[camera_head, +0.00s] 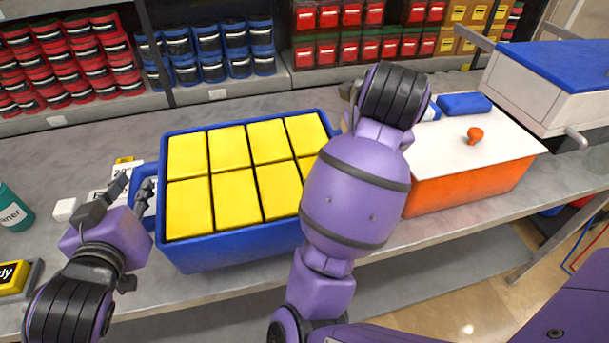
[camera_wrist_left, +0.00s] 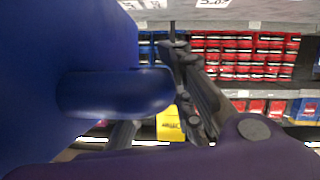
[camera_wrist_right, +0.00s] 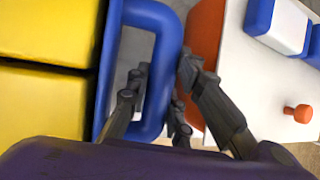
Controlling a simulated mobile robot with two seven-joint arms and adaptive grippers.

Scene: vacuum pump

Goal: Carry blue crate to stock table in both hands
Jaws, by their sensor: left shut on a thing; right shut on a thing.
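The blue crate (camera_head: 235,251) stands on the grey counter in the head view, filled with several yellow boxes (camera_head: 228,148) in two rows. My left gripper (camera_head: 136,190) is at the crate's left handle. In the left wrist view its fingers (camera_wrist_left: 182,95) are shut around the blue handle (camera_wrist_left: 115,93). My right gripper is hidden behind my purple right arm in the head view. In the right wrist view its fingers (camera_wrist_right: 160,92) are shut on the crate's right looped handle (camera_wrist_right: 172,45). I cannot tell which surface is the stock table.
An orange box with a white top (camera_head: 470,180) stands close to the crate's right side, with an orange knob (camera_head: 475,135) on it. A teal bottle (camera_head: 12,208) is at the far left.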

